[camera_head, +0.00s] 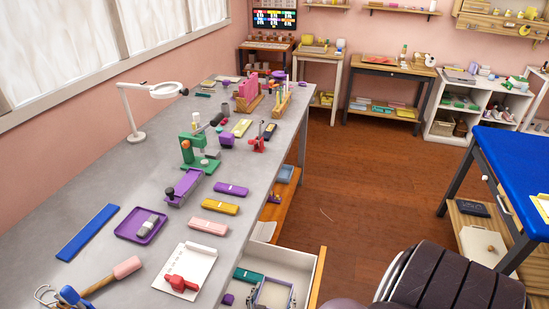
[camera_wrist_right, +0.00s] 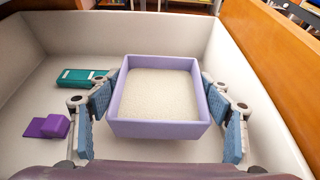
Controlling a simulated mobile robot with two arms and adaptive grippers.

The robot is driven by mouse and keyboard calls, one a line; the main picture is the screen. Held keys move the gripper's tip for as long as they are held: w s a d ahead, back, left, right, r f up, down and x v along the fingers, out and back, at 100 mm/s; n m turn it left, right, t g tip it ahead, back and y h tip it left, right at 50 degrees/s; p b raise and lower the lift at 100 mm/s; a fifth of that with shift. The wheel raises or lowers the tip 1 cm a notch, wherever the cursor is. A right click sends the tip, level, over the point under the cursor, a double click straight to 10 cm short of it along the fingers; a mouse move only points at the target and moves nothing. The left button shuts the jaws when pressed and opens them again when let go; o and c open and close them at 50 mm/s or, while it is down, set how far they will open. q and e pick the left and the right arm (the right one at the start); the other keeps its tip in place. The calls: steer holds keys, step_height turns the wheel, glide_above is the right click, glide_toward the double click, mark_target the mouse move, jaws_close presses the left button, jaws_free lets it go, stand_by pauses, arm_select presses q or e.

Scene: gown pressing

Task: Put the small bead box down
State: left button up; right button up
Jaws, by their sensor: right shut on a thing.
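The small bead box (camera_wrist_right: 160,129) is a lavender square box filled with pale beads. My right gripper (camera_wrist_right: 159,93) is shut on it, with one blue-grey finger pad against each side wall. The box is upright inside an open cream drawer (camera_wrist_right: 60,34); I cannot tell whether its base touches the drawer floor. In the head view my right gripper (camera_head: 271,294) is low over the drawer (camera_head: 306,262), at the bottom edge of the picture. My left gripper is not in view.
A green case (camera_wrist_right: 82,78) and a purple block (camera_wrist_right: 47,126) lie in the drawer, left of the box. The drawer floor behind the box is clear. The grey worktable (camera_head: 115,180) beside the drawer carries several tools, trays and cases.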

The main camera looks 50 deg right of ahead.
mark_target(275, 299)
steer(key=shift+f+b, duration=0.4)
steer(key=shift+f, duration=1.35)
steer(key=shift+f, duration=0.2)
steer(key=o, duration=1.2)
steer(key=shift+r, duration=0.1)
steer(key=shift+r, duration=0.2)
steer(key=b+v, duration=0.1)
steer(key=v, duration=0.9)
steer(key=shift+s+a, duration=0.25)
steer(key=shift+a, duration=0.15)
steer(key=shift+s+a+r, duration=0.25)
steer(key=shift+a, duration=0.2)
